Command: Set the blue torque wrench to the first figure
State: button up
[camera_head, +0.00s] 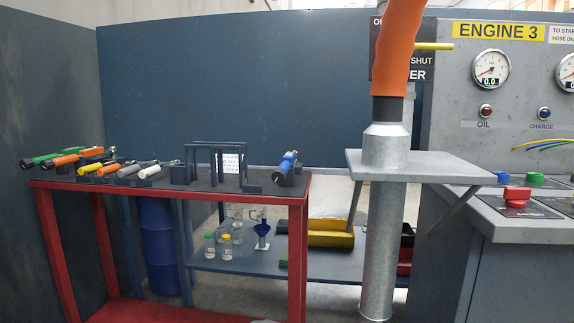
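A blue-handled tool (287,162), which looks like the blue torque wrench, rests in a dark holder near the right end of the red-framed bench (150,190). Its handle points up and away from the bench front. Any scale or figure on it is too small to read. A small white card with writing (233,163) stands by the dark frame on the bench; its text is not legible. My gripper is not in view.
Several tools (95,168) with green, orange, yellow and grey handles lie at the bench's left. A metal post with an orange hose (397,50) and grey shelf (440,166) stands right of the bench. The Engine 3 panel (500,100) is far right. Bottles stand on a low shelf behind.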

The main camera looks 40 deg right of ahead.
aim_at(279, 175)
jog(key=u, duration=1.6)
jog(key=k, duration=1.05)
jog(key=z, duration=1.35)
jog(key=i, duration=0.5)
